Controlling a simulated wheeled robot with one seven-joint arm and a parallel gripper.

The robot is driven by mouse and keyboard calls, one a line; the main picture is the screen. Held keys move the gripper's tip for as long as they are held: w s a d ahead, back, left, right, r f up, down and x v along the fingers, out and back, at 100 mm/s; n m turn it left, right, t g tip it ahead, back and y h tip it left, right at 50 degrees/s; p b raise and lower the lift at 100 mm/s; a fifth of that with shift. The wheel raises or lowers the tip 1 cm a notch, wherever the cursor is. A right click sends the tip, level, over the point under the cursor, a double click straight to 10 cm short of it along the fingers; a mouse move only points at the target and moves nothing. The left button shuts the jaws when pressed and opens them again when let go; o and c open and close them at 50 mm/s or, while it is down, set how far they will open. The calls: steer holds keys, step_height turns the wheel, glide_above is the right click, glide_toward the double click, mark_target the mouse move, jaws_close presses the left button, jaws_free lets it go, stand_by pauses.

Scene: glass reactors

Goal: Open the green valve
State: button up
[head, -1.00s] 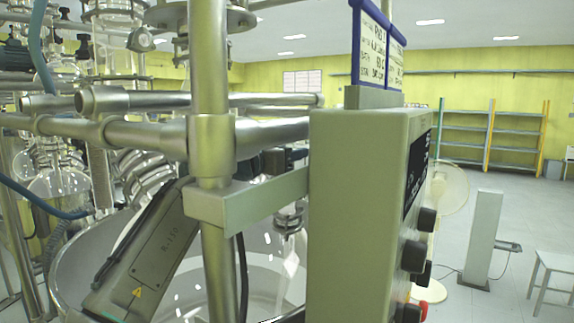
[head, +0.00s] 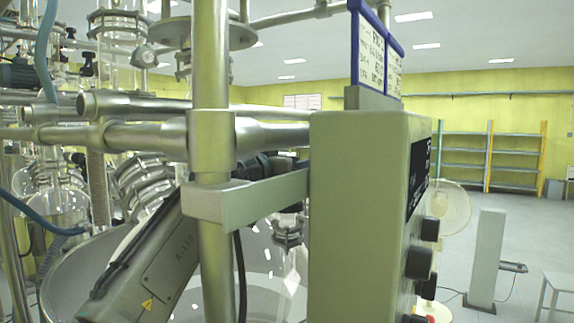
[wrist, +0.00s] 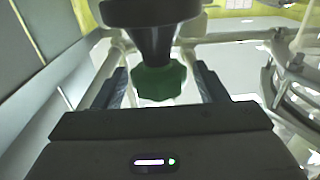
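The green valve (wrist: 158,82) shows in the wrist view as a faceted green knob under a dark, wider fitting (wrist: 152,40). My gripper (wrist: 162,76) is open, with one dark finger on each side of the knob. Gaps show between the knob and both fingers, so I cannot see contact. In the head view the green knob is not visible. The steel post and the control box hide much of the area around it, and I cannot make out the gripper fingers there.
In the head view a grey-green control box (head: 360,220) with black knobs stands close in front, on a bracket (head: 250,199) from a vertical steel post (head: 212,80).

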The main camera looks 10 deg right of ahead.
steer(key=shift+s+a+f, duration=0.1)
steer(key=shift+s+a, duration=0.15)
steer(key=shift+a, duration=0.05)
steer(key=b+v, duration=0.4)
steer(key=v, duration=0.9)
